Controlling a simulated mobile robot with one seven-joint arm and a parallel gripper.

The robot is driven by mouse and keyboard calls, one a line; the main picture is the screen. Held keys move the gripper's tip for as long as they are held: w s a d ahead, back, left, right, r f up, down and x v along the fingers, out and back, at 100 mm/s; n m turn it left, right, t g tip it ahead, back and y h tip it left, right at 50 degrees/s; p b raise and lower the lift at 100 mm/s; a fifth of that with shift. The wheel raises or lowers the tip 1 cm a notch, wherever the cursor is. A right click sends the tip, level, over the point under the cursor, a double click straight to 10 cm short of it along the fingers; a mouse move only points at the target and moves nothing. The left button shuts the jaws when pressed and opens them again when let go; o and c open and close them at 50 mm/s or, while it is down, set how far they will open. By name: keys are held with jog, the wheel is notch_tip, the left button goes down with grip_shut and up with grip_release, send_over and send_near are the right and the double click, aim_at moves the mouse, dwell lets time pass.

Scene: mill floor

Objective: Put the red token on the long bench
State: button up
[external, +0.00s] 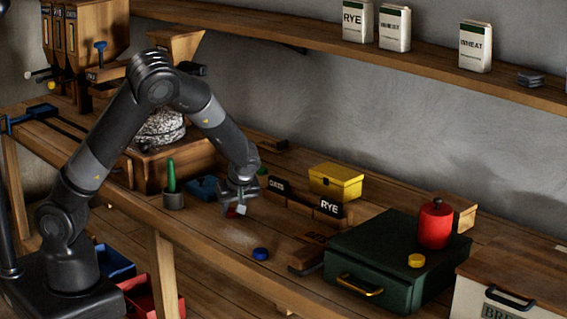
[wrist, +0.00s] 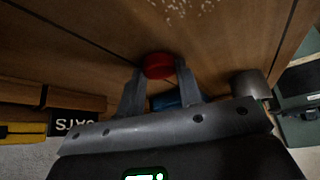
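The red token (wrist: 158,65) sits between the two fingertips of my gripper (wrist: 160,78) in the wrist view, with a finger close against each side. My gripper (external: 237,208) looks shut on it. In the external view a bit of the red token (external: 231,212) shows at the fingertips, partly hidden by them. My gripper points down over the long bench (external: 205,222), near its front edge. I cannot tell exactly how far the token is above the wood.
A blue token (external: 261,254) lies on the bench to the right. A grey cup (external: 173,200) with a green item and a blue box (external: 203,188) stand left. Label blocks and a yellow box (external: 336,181) stand behind. A green case (external: 388,255) bears a red canister (external: 435,224) and yellow token (external: 416,260).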

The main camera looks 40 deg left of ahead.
jog(key=o, duration=0.4)
jog(key=shift+o, duration=0.2)
jog(key=v, duration=1.1)
jog(key=s+a+r+m+t+h, duration=0.1)
jog(key=s+a+r+m+h, duration=0.1)
jog(key=s, duration=0.6)
jog(key=s+a+r+m+t+h, duration=0.1)
jog(key=s+a+r+m, duration=0.3)
jog(key=s+r+m, duration=0.3)
jog(key=s+a+r+m+t+h, duration=0.1)
jog(key=s+a+r+m, duration=0.3)
jog(key=s, duration=0.5)
jog(key=shift+s+r+m+h, duration=0.35)
jog(key=shift+r+h, duration=0.3)
jog(key=shift+h, duration=0.15)
